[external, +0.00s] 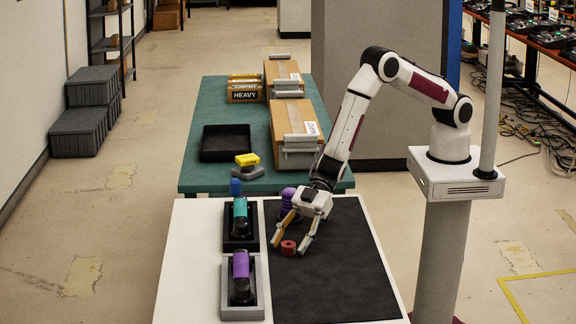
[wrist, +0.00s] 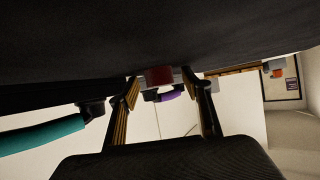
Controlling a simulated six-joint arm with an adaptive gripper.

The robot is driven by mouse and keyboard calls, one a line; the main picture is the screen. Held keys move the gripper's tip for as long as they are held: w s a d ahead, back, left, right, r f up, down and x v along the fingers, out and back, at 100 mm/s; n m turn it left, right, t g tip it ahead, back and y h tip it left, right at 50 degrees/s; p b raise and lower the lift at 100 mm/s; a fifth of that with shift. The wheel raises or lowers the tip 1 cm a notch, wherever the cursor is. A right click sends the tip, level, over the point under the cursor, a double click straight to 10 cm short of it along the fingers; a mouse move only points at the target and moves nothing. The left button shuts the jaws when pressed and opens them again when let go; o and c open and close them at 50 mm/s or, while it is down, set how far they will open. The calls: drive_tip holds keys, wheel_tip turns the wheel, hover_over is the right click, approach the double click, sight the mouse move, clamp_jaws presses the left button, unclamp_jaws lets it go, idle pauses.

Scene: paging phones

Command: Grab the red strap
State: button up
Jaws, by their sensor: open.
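The red strap (external: 288,248) is a small roll on the black mat (external: 325,285), near the mat's left side. My gripper (external: 290,244) is low over the mat with its fingers spread, one on each side of the red strap. In the wrist view, the red strap (wrist: 159,76) shows just beyond and between the fingertips (wrist: 162,82). The fingers are open and nothing is held. I cannot tell how far apart the tips and the strap are.
A purple roll (external: 288,198) stands behind my gripper. To the left, a black tray (external: 229,245) holds a teal-wrapped item (external: 240,213) and a grey tray (external: 240,312) holds a purple-wrapped one (external: 241,266). Cardboard boxes (external: 294,118) stand on the green table (external: 205,103). The mat's front is clear.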

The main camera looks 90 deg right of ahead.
sight(291, 242)
drive_tip(key=shift+c, duration=0.5)
drive_tip(key=c, duration=0.8)
drive_tip(key=shift+r, duration=0.15)
wheel_tip(291, 242, up, 10)
idle(0.7)
